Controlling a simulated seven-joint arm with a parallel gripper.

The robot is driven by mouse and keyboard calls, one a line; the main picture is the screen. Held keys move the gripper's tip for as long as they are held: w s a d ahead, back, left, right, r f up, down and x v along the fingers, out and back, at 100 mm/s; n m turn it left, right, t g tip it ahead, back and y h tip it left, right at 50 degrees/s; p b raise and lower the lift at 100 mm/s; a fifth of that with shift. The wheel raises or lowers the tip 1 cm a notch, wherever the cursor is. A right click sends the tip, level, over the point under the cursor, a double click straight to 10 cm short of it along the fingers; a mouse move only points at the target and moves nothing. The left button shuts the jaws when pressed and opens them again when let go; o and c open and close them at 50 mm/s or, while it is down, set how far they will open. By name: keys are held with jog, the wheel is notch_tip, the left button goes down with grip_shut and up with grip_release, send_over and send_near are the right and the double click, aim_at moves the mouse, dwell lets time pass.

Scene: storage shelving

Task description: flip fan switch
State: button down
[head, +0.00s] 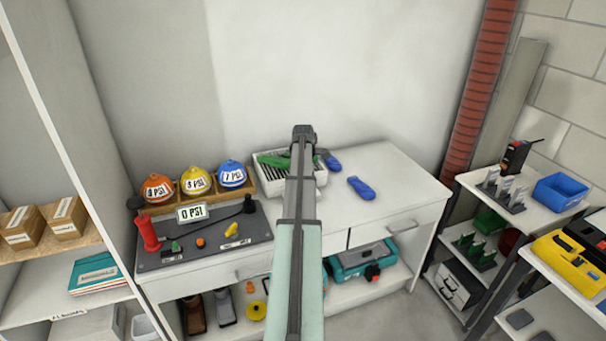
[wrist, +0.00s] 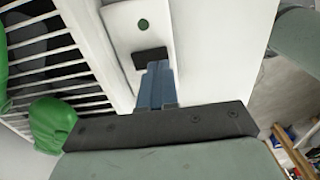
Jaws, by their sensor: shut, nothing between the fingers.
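In the wrist view, a pale panel carries a round green button or light (wrist: 143,24) and a small dark block (wrist: 150,58) that looks like a switch. My gripper (wrist: 157,70) is shut and empty, with its fingertips right at the near side of the dark block. I cannot tell whether they touch it. The panel sits along the edge of a white slatted box (wrist: 62,68), which also shows on the bench in the head view (head: 318,178). There my arm hides the switch and the fingertips.
Green items (wrist: 52,122) lie on the slatted box. Blue-handled objects (head: 361,188) lie to its right on the white bench (head: 400,170). The bench's right end is clear.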

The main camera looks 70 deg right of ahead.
jog(key=shift+f, duration=1)
jog(key=shift+f, duration=0.15)
jog(key=shift+w+d+r, duration=0.2)
jog(key=shift+w+d, duration=0.3)
notch_tip(320, 180, up, 14)
dwell(0.8)
